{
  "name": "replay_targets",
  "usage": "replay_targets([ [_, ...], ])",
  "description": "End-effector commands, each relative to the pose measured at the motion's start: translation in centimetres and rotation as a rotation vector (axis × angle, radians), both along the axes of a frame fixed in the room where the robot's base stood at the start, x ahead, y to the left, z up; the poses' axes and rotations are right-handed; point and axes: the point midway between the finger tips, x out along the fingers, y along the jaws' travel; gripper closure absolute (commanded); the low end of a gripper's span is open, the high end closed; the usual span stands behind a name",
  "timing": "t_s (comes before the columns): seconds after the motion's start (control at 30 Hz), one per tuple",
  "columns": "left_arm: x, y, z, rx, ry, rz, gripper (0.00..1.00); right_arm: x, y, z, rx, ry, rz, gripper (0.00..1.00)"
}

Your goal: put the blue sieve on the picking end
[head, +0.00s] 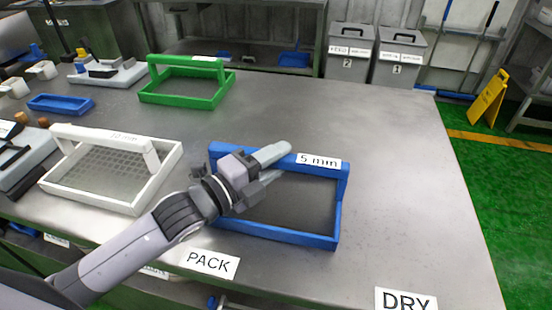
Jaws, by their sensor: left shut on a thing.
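The blue sieve (285,239) has a rectangular frame, a dark mesh and a raised handle bar marked "5 mm". It is at the front middle of the grey table, behind the "PACK" label. It looks level; whether it touches the table is hard to tell. My left gripper (277,160) is shut on the handle bar, left of the "5 mm" tag, and my left arm hides the sieve's left side. My right gripper is not in view. No label naming the picking end shows.
A white sieve (97,202) is to the left and a green sieve (184,101) farther back. A small blue tray (60,104) lies at the far left. The table (405,180) is clear on the right, towards the "DRY" label (405,300). Two grey bins stand beyond it.

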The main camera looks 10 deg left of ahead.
Motion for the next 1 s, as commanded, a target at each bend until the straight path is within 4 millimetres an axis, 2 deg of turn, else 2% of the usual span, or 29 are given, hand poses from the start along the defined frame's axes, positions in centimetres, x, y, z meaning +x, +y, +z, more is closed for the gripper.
replay_targets([
  [0.17,0.0,0.0,-0.1,-0.003,-0.005,-0.001,1.00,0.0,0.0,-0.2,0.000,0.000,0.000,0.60],
  [0.2,0.0,0.0,-0.3,0.001,0.001,0.000,0.58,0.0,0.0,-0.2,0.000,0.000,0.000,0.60],
  [0.27,0.0,0.0,-0.3,0.001,0.001,0.000,0.42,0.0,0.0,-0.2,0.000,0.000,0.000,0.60],
  [0.67,-0.2,0.2,-0.1,0.002,0.002,0.000,0.42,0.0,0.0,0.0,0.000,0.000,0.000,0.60],
  [1.0,-4.4,3.3,-0.2,0.002,0.003,0.001,0.42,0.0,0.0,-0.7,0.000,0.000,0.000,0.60],
])
